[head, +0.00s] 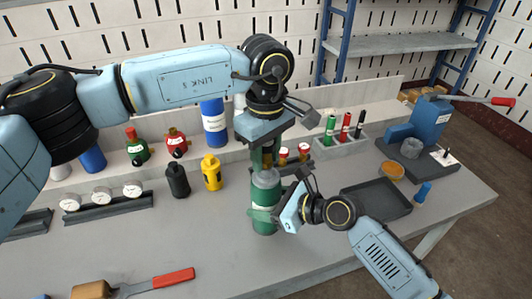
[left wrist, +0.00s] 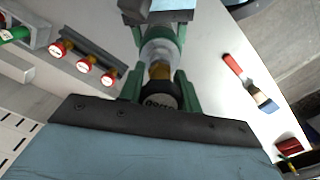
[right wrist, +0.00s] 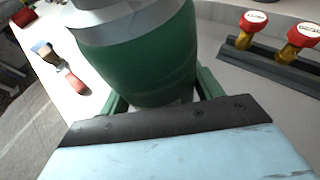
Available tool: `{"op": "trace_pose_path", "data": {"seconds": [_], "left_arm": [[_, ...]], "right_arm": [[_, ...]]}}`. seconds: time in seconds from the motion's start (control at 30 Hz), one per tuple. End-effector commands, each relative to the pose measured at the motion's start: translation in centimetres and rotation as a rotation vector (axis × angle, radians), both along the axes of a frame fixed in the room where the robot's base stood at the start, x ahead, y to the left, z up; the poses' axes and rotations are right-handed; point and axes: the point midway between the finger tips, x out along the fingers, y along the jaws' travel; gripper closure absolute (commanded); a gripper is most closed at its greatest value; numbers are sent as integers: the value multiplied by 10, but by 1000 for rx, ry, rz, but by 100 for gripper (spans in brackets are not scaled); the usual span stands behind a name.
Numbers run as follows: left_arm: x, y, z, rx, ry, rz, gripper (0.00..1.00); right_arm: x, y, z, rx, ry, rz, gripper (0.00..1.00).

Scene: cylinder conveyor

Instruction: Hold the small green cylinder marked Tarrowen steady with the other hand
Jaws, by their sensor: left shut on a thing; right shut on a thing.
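The small green cylinder (head: 264,222) stands upright on the grey bench, with a grey shoulder and a brass neck on top. No name can be read on it. My right gripper (head: 268,213) is shut around its body from the right; the green body (right wrist: 140,65) fills the middle of the right wrist view. My left gripper (head: 267,163) is above, pointing down and shut on the fitting at the cylinder's top. In the left wrist view this is a black cap (left wrist: 160,103) with partly hidden white lettering, over the brass neck (left wrist: 160,71).
Black (head: 178,181) and yellow (head: 212,174) bottles stand left of the cylinder. Red-capped valves (head: 304,153) sit in a rack close behind it. A dark tray (head: 378,200) and a blue vise-like device (head: 428,122) are at right. A red-handled brush (head: 172,277) lies front left.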

Motion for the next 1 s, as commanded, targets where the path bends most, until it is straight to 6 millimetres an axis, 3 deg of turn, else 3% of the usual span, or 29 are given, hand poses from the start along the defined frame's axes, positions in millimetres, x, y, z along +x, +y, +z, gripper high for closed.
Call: {"op": "trace_pose_path", "data": {"seconds": [0.2,0.57,1.0], "left_arm": [[0,0,0,0,0,180,98],[0,0,0,0,0,214,98],[0,0,1,0,0,687,98]], "right_arm": [[1,0,1,2,-3,-1,63],[1,0,1,2,-3,-1,63],[1,0,1,2,-3,-1,63]]}}
